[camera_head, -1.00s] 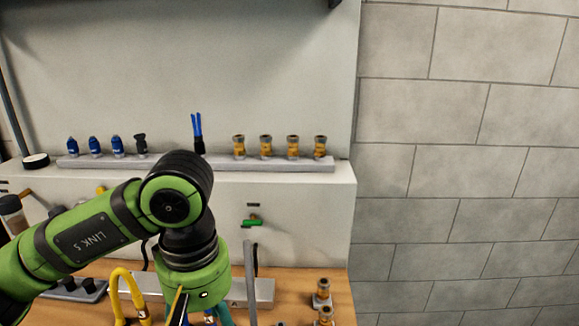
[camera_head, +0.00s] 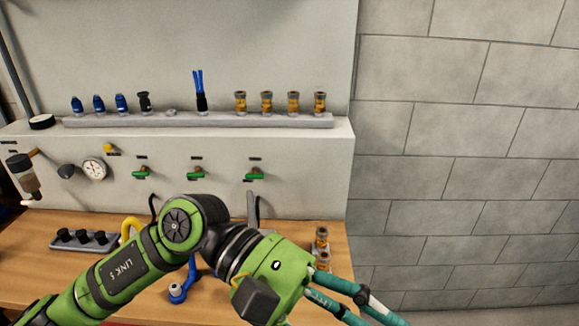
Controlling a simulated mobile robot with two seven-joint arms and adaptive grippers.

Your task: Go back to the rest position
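My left arm comes in from the lower left, green and black, and crosses in front of the wooden bench (camera_head: 75,227). Its wrist is bent toward the lower right. My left gripper (camera_head: 350,300) shows as teal finger links pointing to the lower right, in front of the bench's right end. Its tips are not clearly visible, so I cannot tell how far it is open or whether it holds anything. My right gripper is not in view.
A grey rail (camera_head: 210,121) carries several blue, dark and brass fittings. A gauge (camera_head: 94,169) and green valves (camera_head: 196,175) sit on the panel below. Two brass fittings (camera_head: 321,240), a blue hose piece (camera_head: 177,292) and a dark rack (camera_head: 84,241) are on the bench.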

